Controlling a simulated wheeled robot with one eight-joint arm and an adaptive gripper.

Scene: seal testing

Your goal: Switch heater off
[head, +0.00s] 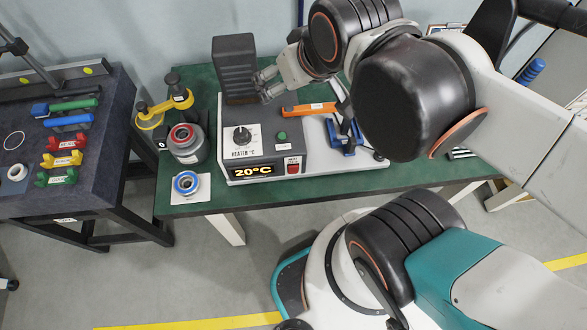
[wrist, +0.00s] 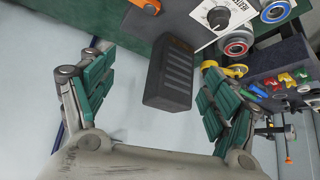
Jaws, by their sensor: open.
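The heater unit (head: 315,150) is a grey box on the green bench. Its front carries a black dial (head: 242,135) labelled HEATER °C, a lit display (head: 253,170) reading 20°C, a green button (head: 282,135) and a red switch (head: 293,168). The switch's position is too small to tell. The dial also shows at the top of the wrist view (wrist: 218,17). My gripper (head: 264,85) is above the back of the unit, beside a dark ribbed block (head: 235,68). In the wrist view its fingers (wrist: 155,95) are apart, with the block (wrist: 170,77) visible between them.
An orange-handled tool (head: 308,109) and a blue clamp-like part (head: 345,135) are on the unit's right side. A yellow fixture (head: 150,118) and ringed cylinders (head: 186,143) stand left. A dark table (head: 95,150) holds coloured tools.

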